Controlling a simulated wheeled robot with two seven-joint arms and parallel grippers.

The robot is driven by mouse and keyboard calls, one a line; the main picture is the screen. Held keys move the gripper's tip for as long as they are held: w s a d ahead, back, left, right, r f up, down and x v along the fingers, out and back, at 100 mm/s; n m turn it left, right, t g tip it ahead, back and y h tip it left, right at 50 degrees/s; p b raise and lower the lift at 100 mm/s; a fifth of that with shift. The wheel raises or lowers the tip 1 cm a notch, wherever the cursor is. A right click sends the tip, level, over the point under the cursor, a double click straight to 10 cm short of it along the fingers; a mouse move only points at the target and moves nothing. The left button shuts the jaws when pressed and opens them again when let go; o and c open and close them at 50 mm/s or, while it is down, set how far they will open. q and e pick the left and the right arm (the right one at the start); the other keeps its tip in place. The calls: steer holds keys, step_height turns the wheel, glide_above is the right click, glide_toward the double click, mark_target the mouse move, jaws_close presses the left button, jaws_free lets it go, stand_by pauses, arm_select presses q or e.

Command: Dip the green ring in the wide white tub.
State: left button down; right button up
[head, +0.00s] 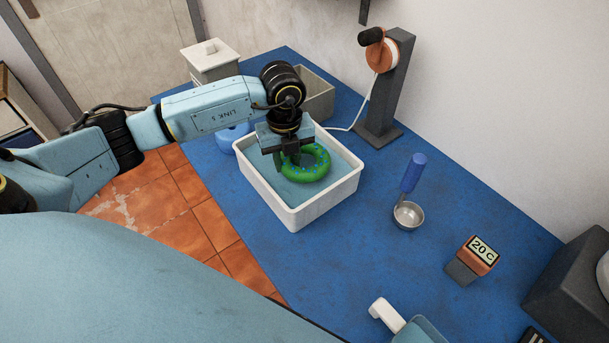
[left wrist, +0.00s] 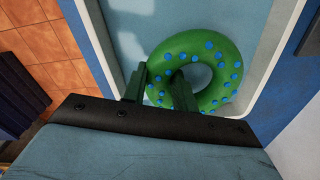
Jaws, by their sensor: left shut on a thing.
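The green ring (head: 318,165) has blue spots and is inside the walls of the wide white tub (head: 298,216). The tub holds a pale blue liquid (head: 340,161). My left gripper (head: 287,162) is over the tub, shut on the near left side of the ring. In the left wrist view the ring (left wrist: 222,52) shows with its rim between the two fingers (left wrist: 160,88). I cannot tell whether its underside touches the liquid. My right gripper is not in view.
A lidded white box (head: 211,62) and a grey open bin (head: 318,92) stand behind the tub. A dark stand (head: 385,95) with an orange reel, a small metal bowl (head: 408,215) and a 20 C display (head: 480,251) are to the right. Blue surface lies bare between them.

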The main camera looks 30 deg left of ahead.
arm_select(q)
step_height(320, 180, up, 5)
steer(key=p, duration=0.3)
steer(key=shift+r+p, duration=0.1)
steer(key=shift+p, duration=0.2)
stand_by(1.0)
steer(key=shift+r, duration=0.1)
step_height(320, 180, up, 4)
steer(key=p, duration=0.3)
stand_by(0.5)
